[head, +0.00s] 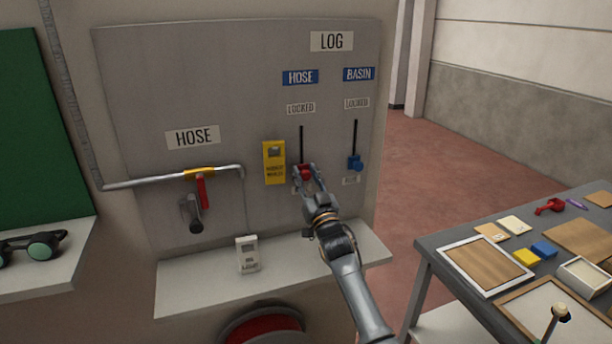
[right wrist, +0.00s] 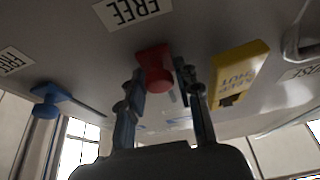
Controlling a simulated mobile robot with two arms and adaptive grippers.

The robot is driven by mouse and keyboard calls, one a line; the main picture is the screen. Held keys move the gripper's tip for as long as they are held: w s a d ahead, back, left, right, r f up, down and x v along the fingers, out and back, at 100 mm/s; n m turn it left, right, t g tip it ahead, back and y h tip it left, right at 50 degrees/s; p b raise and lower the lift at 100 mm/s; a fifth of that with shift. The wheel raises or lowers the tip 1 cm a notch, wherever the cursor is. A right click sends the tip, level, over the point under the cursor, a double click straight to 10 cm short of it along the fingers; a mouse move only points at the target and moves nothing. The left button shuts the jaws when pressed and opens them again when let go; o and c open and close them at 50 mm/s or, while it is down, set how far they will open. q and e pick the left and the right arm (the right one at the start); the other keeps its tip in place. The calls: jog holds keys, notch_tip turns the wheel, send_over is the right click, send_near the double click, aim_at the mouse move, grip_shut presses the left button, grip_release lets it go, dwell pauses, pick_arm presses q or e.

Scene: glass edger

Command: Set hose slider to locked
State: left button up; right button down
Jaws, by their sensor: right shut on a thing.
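The hose slider is a red knob (head: 306,172) at the lower end of a dark vertical slot (head: 301,145) on the grey panel. A "LOCKED" label (head: 300,108) sits above the slot, under the blue "HOSE" label (head: 300,77). My right gripper (head: 308,177) is at the knob with its fingers on either side, shut on it. In the right wrist view the red knob (right wrist: 155,66) sits between the two fingers (right wrist: 160,80), near a "FREE" label (right wrist: 132,12). My left gripper is out of view.
The blue basin slider (head: 354,162) is right of my arm, low in its slot. A red-handled valve (head: 202,191) and pipe are further left. A shelf (head: 290,273) juts out below. A cluttered table (head: 470,240) stands at right.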

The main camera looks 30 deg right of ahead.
aim_at(301, 123)
notch_tip(301, 123, up, 11)
jog(key=p, duration=0.6)
jog(key=shift+r, duration=0.4)
jog(key=c, duration=1.1)
grip_release()
jog(key=shift+f, duration=0.2)
